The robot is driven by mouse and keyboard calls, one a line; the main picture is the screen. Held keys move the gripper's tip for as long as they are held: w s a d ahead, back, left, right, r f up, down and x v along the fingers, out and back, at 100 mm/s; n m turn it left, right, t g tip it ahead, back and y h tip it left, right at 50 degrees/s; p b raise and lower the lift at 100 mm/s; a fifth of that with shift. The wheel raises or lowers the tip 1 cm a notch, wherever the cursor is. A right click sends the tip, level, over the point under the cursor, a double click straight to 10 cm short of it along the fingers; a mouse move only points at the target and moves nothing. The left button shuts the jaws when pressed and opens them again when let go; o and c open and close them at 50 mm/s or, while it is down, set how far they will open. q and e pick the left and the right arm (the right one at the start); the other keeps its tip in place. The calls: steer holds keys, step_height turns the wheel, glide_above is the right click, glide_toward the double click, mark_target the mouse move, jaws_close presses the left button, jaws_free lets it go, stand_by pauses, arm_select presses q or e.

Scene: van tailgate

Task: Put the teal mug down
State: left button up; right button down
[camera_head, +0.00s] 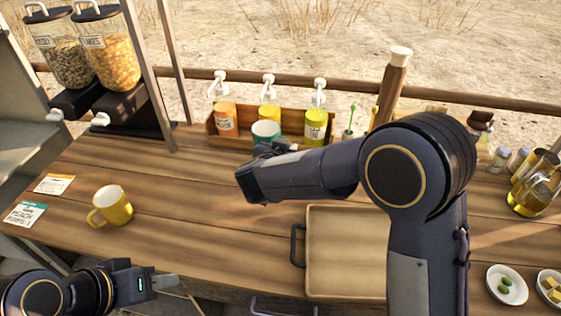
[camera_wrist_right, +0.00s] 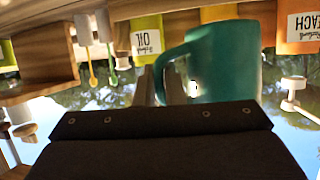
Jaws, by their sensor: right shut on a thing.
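The teal mug (camera_head: 266,131) is in front of the wooden sauce box, partly hidden by my right gripper (camera_head: 262,150). In the right wrist view the mug (camera_wrist_right: 226,62) is large and close, with its handle at the jaws (camera_wrist_right: 172,88). My right gripper is shut on the mug, seemingly at its handle. I cannot tell whether the mug's base touches the counter. My left gripper (camera_head: 165,283) is low at the left, by the counter's front edge, away from the mug. Its finger gap is not clear.
A yellow mug (camera_head: 110,206) and two cards (camera_head: 54,184) are at the left. The wooden box (camera_head: 213,136) with pump bottles (camera_head: 315,127) stands behind the teal mug. A tray (camera_head: 345,225) lies at centre right. The counter between yellow mug and tray is clear.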

steer(key=w+f, duration=0.2)
steer(key=f, duration=0.1)
steer(key=w+a+f, duration=0.1)
steer(key=w+f, duration=0.2)
steer(key=shift+a, duration=0.15)
steer(key=shift+f, duration=1.55)
steer(key=shift+f+b, duration=0.2)
steer(key=shift+b, duration=0.1)
steer(key=c, duration=1.6)
jaws_free()
steer(key=shift+o, duration=0.4)
steer(key=shift+r, duration=0.15)
